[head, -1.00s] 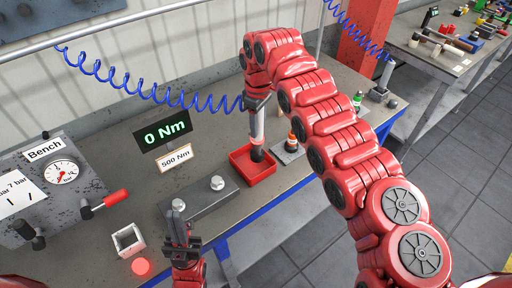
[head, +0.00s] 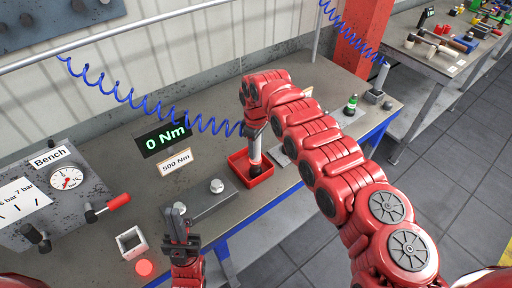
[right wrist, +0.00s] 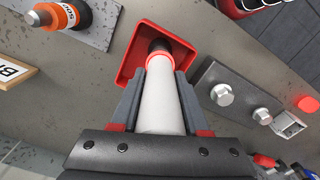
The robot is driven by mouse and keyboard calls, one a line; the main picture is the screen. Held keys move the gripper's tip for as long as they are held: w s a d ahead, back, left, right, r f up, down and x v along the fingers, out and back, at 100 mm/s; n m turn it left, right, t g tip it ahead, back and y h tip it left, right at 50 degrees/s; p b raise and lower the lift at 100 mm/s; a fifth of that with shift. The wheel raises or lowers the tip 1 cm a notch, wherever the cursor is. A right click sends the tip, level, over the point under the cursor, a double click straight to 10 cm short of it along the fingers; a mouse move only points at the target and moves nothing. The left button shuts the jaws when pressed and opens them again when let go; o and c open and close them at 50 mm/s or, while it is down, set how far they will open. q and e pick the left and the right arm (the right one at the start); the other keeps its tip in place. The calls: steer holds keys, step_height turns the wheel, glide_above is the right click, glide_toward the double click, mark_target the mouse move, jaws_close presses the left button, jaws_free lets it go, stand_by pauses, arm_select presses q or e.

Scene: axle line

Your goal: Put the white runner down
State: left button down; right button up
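The white runner, a white cylinder with a red ring and a black end, shows in the right wrist view (right wrist: 161,100) and the head view (head: 254,147). My right gripper (right wrist: 159,92) has its fingers closed on either side of it. The runner stands nearly upright, its black end down inside the red tray (right wrist: 132,66). The tray also shows in the head view (head: 262,178). I cannot tell whether the end touches the tray floor. My left gripper (head: 179,222) hangs near the bench's front edge, apart from the runner; its opening is unclear.
A grey block with two bolts (head: 202,205) lies left of the tray. A 0 Nm display (head: 165,139) and a 500 Nm sign (head: 175,162) stand behind. An orange-banded tool (right wrist: 62,15) sits on a plate beside the tray. A green bottle-like item (head: 351,105) stands further right.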

steer(key=o, duration=0.4)
